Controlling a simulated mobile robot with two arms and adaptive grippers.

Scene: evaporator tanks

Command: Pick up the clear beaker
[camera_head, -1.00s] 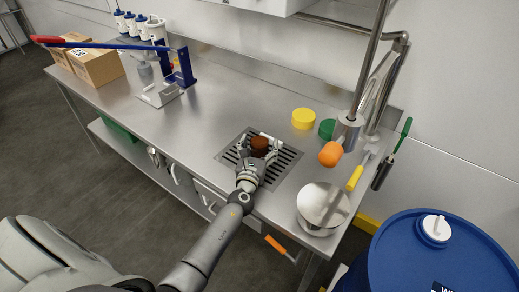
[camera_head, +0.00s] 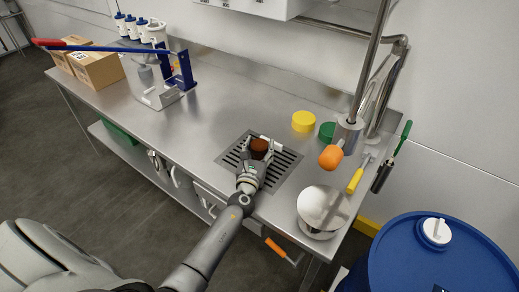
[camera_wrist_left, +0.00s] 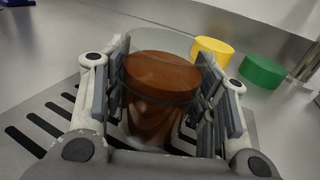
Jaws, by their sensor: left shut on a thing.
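The clear beaker (camera_wrist_left: 160,85) holds a reddish-brown content and fills the middle of the left wrist view, upright between the finger pads. In the head view its brown content (camera_head: 259,146) shows over the slotted drain grate (camera_head: 282,173). My left gripper (camera_head: 258,152) is shut on the beaker, with a finger on each side; it also shows in the left wrist view (camera_wrist_left: 163,100). The beaker's base is partly hidden by the gripper, so I cannot tell whether it touches the grate. My right gripper is not in view.
A yellow lid (camera_head: 303,121) and a green lid (camera_head: 327,131) lie behind the grate. A steel pot (camera_head: 322,209) stands at the right front. A blue drum (camera_head: 440,262) stands right of the bench.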

